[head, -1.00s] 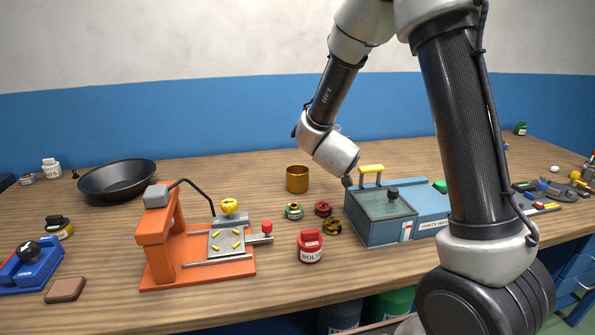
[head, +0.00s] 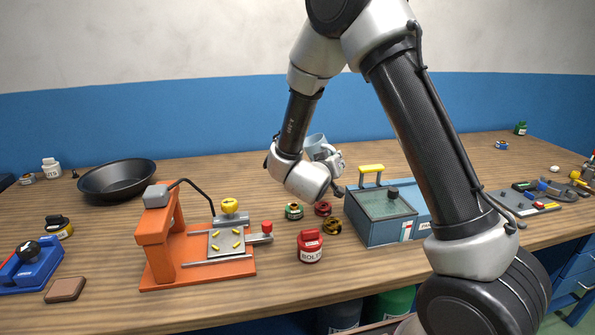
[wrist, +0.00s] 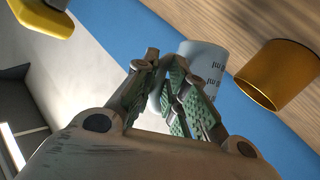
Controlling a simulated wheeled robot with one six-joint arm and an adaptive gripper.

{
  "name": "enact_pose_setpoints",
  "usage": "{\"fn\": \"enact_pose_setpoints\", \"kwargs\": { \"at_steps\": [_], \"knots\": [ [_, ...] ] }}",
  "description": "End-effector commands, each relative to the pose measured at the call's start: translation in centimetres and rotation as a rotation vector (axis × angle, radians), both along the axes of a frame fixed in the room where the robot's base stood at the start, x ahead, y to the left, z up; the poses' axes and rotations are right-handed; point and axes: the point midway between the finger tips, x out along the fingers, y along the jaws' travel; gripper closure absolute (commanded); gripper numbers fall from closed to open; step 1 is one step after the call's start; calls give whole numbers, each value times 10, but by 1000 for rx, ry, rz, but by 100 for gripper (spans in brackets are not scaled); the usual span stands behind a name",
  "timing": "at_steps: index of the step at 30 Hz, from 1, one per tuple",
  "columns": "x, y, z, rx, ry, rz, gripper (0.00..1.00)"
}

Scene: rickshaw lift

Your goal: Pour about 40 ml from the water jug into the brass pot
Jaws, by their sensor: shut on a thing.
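The water jug is a pale blue-grey vessel (head: 315,143) with dark ml markings, which show in the wrist view (wrist: 206,62). My gripper (wrist: 165,72) is shut on it at its near side. In the head view, my gripper (head: 332,160) holds the jug above the bench, partly behind my wrist. The jug looks slightly tilted there; its contents are hidden. The brass pot (wrist: 278,76) shows in the wrist view, standing on the wooden bench to the right of the jug and apart from it. My arm hides the pot in the head view.
A blue parts washer (head: 385,222) with a yellow handle stands right of my gripper. A red bolts jar (head: 311,248), small tins (head: 294,211) and an orange fixture (head: 200,262) stand in front and left. A black pan (head: 118,178) sits at the back left.

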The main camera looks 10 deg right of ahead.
Motion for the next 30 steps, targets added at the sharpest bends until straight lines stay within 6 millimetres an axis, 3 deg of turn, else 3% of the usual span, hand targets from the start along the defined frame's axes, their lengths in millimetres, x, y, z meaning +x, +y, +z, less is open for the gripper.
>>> {"fn": "enact_pose_setpoints", "kwargs": {
  "at_steps": [5, 11, 18, 30],
  "knots": [
    [3, 18, 6, -179, 25, 2, 100],
    [3, 23, 16, -321, 42, 0, 100],
    [3, 25, 14, -476, 61, -1, 100],
    [5, 34, 35, -707, 89, -3, 100]
  ]
}}
